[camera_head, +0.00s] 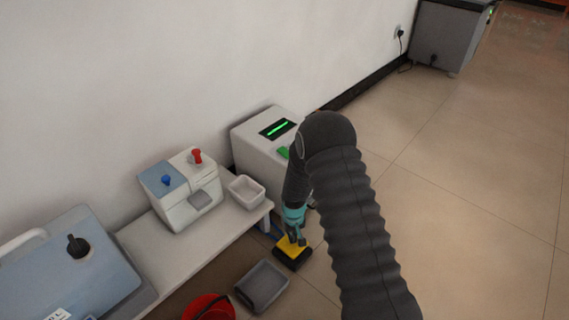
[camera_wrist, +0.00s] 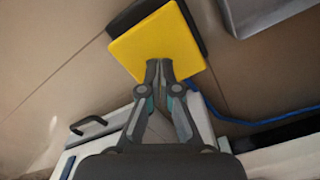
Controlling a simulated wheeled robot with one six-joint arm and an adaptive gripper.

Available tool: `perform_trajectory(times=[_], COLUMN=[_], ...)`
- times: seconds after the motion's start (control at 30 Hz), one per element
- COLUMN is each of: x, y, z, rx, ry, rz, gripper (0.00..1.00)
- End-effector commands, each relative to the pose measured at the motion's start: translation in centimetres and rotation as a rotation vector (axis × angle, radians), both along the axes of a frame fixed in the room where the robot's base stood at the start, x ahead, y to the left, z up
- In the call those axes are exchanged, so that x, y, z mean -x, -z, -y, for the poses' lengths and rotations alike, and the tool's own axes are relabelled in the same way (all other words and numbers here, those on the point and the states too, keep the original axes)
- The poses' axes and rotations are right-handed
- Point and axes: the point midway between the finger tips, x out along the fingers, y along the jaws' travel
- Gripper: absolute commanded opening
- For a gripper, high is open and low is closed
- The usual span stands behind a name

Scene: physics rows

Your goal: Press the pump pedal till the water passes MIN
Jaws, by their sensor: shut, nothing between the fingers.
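The pump pedal is a yellow plate (camera_head: 289,249) on a black base, on the floor in front of the bench. In the wrist view its yellow top (camera_wrist: 150,42) fills the upper middle. My gripper (camera_head: 298,241) points down at the pedal, its fingertips shut together and empty. In the wrist view the closed fingertips (camera_wrist: 159,66) lie over the near edge of the yellow plate. I cannot tell whether they touch it or how far it is pressed. No water level or MIN mark can be made out.
A grey tray (camera_head: 262,287) and red bucket (camera_head: 209,308) stand left of the pedal. Floor at right is clear.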

Motion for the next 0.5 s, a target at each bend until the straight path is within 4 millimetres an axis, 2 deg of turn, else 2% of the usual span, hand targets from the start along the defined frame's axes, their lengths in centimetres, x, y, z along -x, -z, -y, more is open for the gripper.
perform_trajectory(times=[0.5], x=[0.0], y=[1.4], z=[0.0], rx=[0.000], ry=[0.000], rz=[0.000], gripper=[0.00])
